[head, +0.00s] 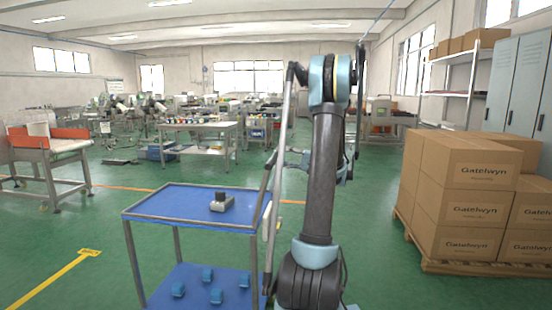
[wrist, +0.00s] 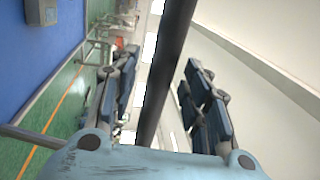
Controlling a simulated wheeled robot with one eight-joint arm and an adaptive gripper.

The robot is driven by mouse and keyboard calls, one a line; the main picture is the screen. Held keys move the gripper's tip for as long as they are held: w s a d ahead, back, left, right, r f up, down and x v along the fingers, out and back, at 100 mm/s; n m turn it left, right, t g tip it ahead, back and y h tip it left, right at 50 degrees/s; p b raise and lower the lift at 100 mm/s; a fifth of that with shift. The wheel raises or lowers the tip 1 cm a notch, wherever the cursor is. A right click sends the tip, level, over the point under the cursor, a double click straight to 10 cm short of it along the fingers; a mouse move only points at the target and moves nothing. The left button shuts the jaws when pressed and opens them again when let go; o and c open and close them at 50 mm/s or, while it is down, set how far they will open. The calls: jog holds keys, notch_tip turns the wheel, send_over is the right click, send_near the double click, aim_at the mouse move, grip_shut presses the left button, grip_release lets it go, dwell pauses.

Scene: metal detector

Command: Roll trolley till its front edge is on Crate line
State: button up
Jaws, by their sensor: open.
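The trolley (head: 165,205) has two blue shelves and a grey frame, and stands left of my arm in the head view. A small grey device (head: 222,204) sits on its top shelf; several blue pieces (head: 207,274) lie on the lower shelf. A yellow floor line (head: 55,281) with a small tag lies left of the trolley, apart from it; I cannot read the tag or tell whether this is Crate line. My gripper (wrist: 165,95) is open. A dark bar (wrist: 168,65) shows between its fingers in the wrist view; I cannot tell whether they touch it.
A pallet of cartons (head: 465,175) stands at the right. A conveyor bench (head: 48,150) is at the far left and a workbench (head: 198,126) behind the trolley. An orange floor line (head: 130,188) runs behind the trolley. Green floor at the left is mostly clear.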

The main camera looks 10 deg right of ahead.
jog(key=shift+x, duration=1.05)
grip_shut()
jog(key=shift+w+a, duration=0.1)
jog(key=shift+a, duration=0.05)
